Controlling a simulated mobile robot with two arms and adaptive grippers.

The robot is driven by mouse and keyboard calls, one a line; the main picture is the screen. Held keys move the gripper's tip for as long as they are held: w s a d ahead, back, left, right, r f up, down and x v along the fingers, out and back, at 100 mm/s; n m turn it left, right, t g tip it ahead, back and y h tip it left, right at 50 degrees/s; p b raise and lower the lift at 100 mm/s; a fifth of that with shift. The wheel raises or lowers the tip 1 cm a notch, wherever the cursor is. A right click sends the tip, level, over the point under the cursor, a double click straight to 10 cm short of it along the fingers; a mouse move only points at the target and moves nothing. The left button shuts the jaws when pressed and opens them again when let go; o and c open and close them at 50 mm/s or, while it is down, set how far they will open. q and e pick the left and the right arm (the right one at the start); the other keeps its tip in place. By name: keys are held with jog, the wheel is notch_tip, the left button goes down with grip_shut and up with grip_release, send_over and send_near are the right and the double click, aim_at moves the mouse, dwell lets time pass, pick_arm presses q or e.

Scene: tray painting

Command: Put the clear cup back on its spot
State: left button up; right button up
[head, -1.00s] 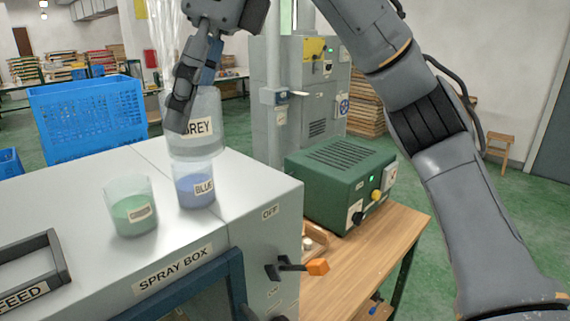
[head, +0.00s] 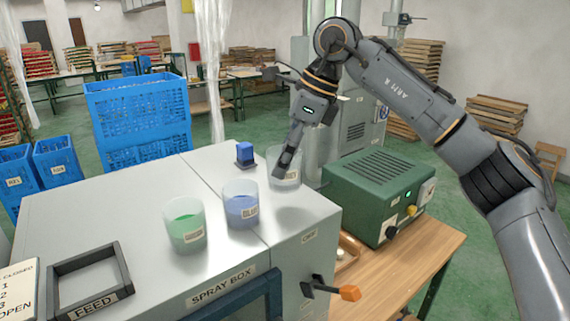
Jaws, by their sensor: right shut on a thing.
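The clear cup (head: 291,178) is a see-through tumbler with a pale label, at the back right of the spray box top (head: 130,213). My right gripper (head: 284,168) comes down from above and is shut on the cup's wall, with a dark finger in front of it. A dark shadow lies on the box top below the cup, so it appears held a little above the surface. The blue cup (head: 240,208) and the green cup (head: 185,228) stand upright in front and to the left. My left gripper is out of view.
The FEED frame (head: 124,272) is at the front left. A green control box (head: 375,185) stands on the wooden table to the right. An orange-tipped lever (head: 348,293) sticks out at the box's right side.

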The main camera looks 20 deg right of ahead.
jog(key=shift+w+f, duration=0.35)
jog(key=shift+f, duration=0.05)
jog(key=f, duration=0.1)
jog(key=f+p, duration=0.1)
jog(key=f, duration=0.1)
jog(key=shift+w+d+f, duration=0.1)
jog(key=shift+w, duration=0.1)
jog(key=shift+f, duration=0.3)
jog(key=o, duration=1.4)
jog(key=shift+c, duration=0.2)
jog(key=shift+r, duration=0.2)
jog(key=shift+d+r, duration=0.1)
jog(key=shift+r, duration=0.15)
jog(key=b+v, duration=0.2)
jog(key=v, duration=0.9)
jog(key=shift+r, duration=0.15)
